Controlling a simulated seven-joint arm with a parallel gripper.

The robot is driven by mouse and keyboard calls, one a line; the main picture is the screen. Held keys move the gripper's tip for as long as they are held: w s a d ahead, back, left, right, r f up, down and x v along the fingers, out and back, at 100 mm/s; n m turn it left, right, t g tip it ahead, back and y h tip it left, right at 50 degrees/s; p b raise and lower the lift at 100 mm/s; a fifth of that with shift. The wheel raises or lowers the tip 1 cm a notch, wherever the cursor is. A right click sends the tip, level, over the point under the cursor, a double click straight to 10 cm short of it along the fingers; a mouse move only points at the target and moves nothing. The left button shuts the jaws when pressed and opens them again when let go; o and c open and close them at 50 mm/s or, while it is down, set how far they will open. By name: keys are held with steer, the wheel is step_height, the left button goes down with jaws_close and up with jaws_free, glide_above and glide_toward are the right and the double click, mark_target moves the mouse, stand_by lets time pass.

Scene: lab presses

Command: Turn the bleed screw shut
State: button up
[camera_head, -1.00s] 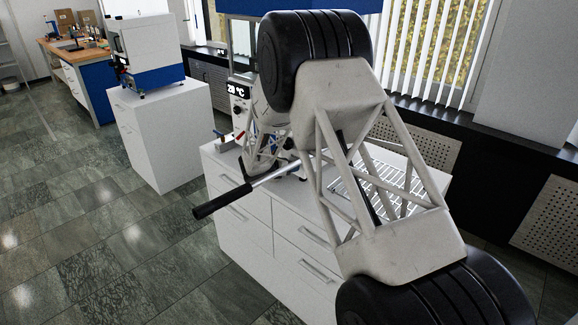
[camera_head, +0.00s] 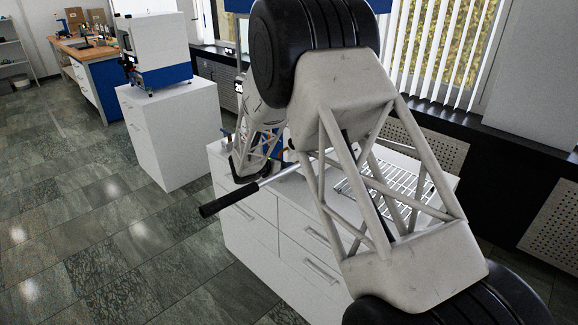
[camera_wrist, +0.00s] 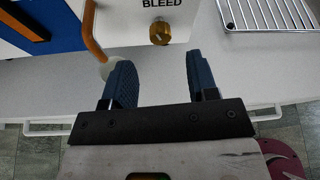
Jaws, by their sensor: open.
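The bleed screw (camera_wrist: 160,33) is a small brass knob on a white panel under the word BLEED, at the top middle of the wrist view. My gripper (camera_wrist: 162,75) is open, its two blue pads apart with nothing between them. In the wrist view the pads lie just below the knob in the picture, one to each side of its line, and do not touch it.
A black-gripped lever (camera_head: 230,200) sticks out over the floor in front of the white cabinet (camera_head: 250,225). A wire rack (camera_wrist: 268,14) lies on the top. An orange-brown tube (camera_wrist: 92,30) runs beside the panel near the left pad. Another cabinet (camera_head: 180,125) with a white device stands at left.

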steer(key=shift+s+a+r, duration=0.2)
steer(key=shift+s+a, duration=0.1)
